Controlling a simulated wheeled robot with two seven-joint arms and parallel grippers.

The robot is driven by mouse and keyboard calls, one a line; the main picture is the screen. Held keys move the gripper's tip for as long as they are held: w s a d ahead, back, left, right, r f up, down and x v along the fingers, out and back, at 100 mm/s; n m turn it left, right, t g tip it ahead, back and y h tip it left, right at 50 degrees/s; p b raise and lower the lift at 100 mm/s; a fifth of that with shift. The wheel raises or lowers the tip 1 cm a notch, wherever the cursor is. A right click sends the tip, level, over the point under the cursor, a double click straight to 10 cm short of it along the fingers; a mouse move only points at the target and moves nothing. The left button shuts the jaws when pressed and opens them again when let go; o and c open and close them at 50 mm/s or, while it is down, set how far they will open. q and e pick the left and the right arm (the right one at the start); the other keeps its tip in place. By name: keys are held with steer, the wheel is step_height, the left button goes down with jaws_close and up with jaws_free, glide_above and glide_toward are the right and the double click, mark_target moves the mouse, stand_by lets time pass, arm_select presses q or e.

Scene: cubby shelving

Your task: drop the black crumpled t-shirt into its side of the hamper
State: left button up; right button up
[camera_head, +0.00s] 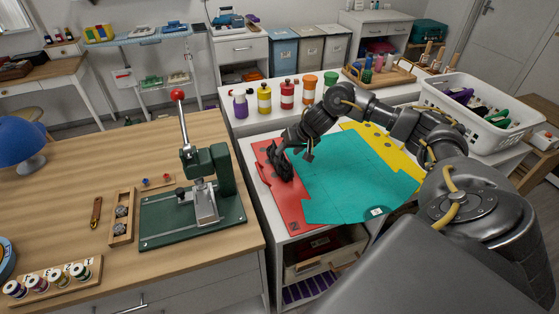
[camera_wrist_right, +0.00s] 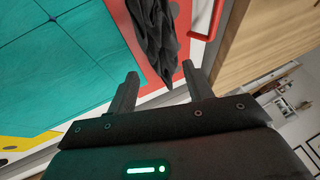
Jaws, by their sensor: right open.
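The black crumpled t-shirt (camera_head: 278,162) lies on the red panel at the left part of the white table. My right gripper (camera_head: 297,148) is right beside it, reaching in from the right. In the right wrist view the dark cloth (camera_wrist_right: 156,35) hangs ahead of the fingers, its tip reaching toward the gap between them. The right gripper (camera_wrist_right: 159,80) is open, and no cloth is visibly clamped. A row of blue, grey and white bins (camera_head: 284,49) stands at the back; I cannot tell whether it is the hamper. My left gripper is not in view.
A teal mat (camera_head: 355,183) and yellow panel (camera_head: 387,148) share the table with the red panel (camera_head: 291,208). A white basket (camera_head: 470,113) with items stands at right. Several bottles (camera_head: 287,96) stand behind. A green press (camera_head: 203,190) stands on the wooden table.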

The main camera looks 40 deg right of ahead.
mark_target(282, 156)
steer(key=shift+p+x, duration=0.4)
steer(key=shift+x, duration=2.6)
steer(key=shift+w+r, duration=0.1)
steer(key=shift+r, duration=0.05)
steer(key=c, duration=0.7)
steer(key=shift+o, duration=0.2)
steer(key=shift+r, duration=0.1)
